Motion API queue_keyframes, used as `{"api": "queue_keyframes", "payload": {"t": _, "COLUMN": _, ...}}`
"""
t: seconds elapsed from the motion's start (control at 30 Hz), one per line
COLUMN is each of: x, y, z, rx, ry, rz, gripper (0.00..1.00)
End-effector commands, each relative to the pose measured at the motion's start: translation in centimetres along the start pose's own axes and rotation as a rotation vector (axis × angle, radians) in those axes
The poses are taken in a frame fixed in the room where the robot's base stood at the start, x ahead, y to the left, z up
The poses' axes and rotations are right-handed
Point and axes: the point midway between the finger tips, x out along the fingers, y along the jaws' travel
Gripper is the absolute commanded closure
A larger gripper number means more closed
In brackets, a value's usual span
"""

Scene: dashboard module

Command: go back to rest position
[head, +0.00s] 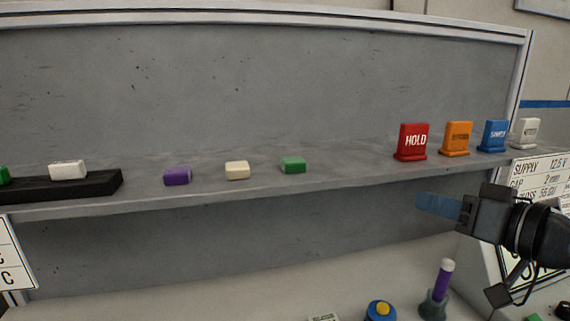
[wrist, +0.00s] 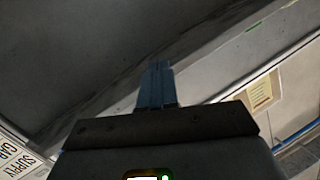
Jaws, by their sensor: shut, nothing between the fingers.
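My gripper (head: 422,201) is at the right of the head view, in front of the shelf's front edge and below the upright signs. Its blue fingers point left and are shut together with nothing between them. In the wrist view the shut fingers (wrist: 157,72) stand in the middle, with the grey panel and the shelf edge behind them. No object is in contact with the fingertips in either view.
The grey shelf (head: 350,174) carries purple (head: 177,176), cream (head: 237,170) and green (head: 293,165) blocks, and a red HOLD sign (head: 413,141) beside other signs. A SUPPLY placard (head: 540,178) is close behind my gripper.

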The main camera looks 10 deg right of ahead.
Motion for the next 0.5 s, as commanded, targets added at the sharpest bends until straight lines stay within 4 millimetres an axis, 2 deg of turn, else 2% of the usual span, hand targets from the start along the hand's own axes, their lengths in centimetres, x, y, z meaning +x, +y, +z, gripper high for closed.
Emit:
{"api": "queue_keyframes", "payload": {"t": 0.03, "x": 0.7, "y": -1.2, "z": 0.6, "rx": 0.043, "ry": 0.049, "rz": -0.011, "gripper": 1.0}}
{"api": "queue_keyframes", "payload": {"t": 0.17, "x": 1.4, "y": -2.8, "z": 1.9, "rx": 0.135, "ry": 0.161, "rz": 0.002, "gripper": 1.0}}
{"api": "queue_keyframes", "payload": {"t": 0.27, "x": 1.5, "y": -3.7, "z": 3.7, "rx": 0.199, "ry": 0.226, "rz": 0.029, "gripper": 1.0}}
{"api": "queue_keyframes", "payload": {"t": 0.5, "x": -0.1, "y": -5.5, "z": 10.1, "rx": 0.318, "ry": 0.307, "rz": 0.143, "gripper": 1.0}}
